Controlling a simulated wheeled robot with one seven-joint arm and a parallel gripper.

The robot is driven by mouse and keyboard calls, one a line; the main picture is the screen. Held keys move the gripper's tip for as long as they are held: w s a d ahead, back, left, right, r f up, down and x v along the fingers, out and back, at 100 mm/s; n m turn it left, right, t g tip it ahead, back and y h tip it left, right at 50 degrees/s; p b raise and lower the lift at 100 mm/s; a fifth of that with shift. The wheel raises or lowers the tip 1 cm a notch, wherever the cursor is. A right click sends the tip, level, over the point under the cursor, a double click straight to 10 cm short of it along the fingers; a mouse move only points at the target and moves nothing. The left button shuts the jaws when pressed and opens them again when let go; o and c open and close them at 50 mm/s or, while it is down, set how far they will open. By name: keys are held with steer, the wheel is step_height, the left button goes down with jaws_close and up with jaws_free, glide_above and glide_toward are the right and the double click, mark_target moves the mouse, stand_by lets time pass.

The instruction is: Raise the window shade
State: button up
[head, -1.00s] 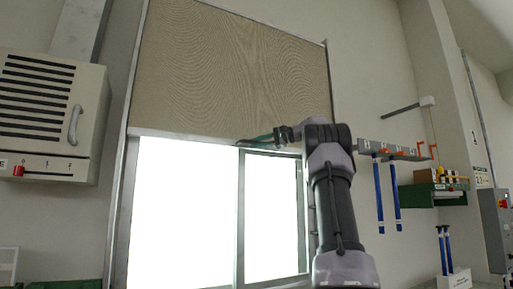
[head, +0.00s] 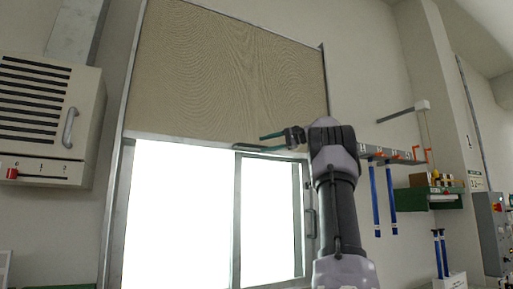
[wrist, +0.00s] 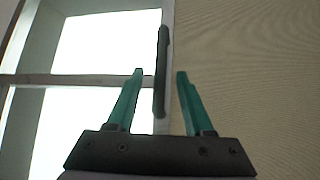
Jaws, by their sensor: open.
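The tan window shade (head: 235,65) covers the upper part of the bright window, and its grey bottom rail runs across above the panes. It fills the right side of the wrist view (wrist: 250,70). My gripper (head: 262,142) is open at the rail in the head view. In the wrist view its teal fingers (wrist: 160,75) stand either side of the handle's near end, with gaps showing on both sides. In the head view the lower finger and handle are hard to separate.
The window (head: 205,215) has pale metal frames and a handle (head: 311,222) at its right side. A louvred cabinet (head: 45,125) hangs at left. Blue-handled tools hang from a rack (head: 390,154) at right, near my arm. A green shelf (head: 430,198) is farther right.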

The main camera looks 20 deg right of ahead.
steer(key=shift+v, duration=2.4)
steer(key=s+a+f+g+h, duration=0.1)
steer(key=s+a+f+h, duration=0.15)
steer(key=a+f, duration=0.35)
steer(key=s+a+f+n+g+h, duration=0.1)
steer(key=s+a+f, duration=0.25)
steer(key=a, duration=0.45)
steer(key=s+a+f+g+h, duration=0.1)
steer(key=s+a+f+h, duration=0.15)
steer(key=a+f, duration=0.4)
steer(key=s+a+f+n+h, duration=0.2)
steer(key=s+f, duration=0.8)
steer(key=f, duration=0.1)
steer(key=s+a+f+n+g+h, duration=0.1)
steer(key=s+a+f+n+h, duration=0.1)
steer(key=s+f, duration=0.9)
steer(key=shift+s+a+f+n, duration=0.25)
steer(key=shift+a+n, duration=0.25)
steer(key=shift+a, duration=0.35)
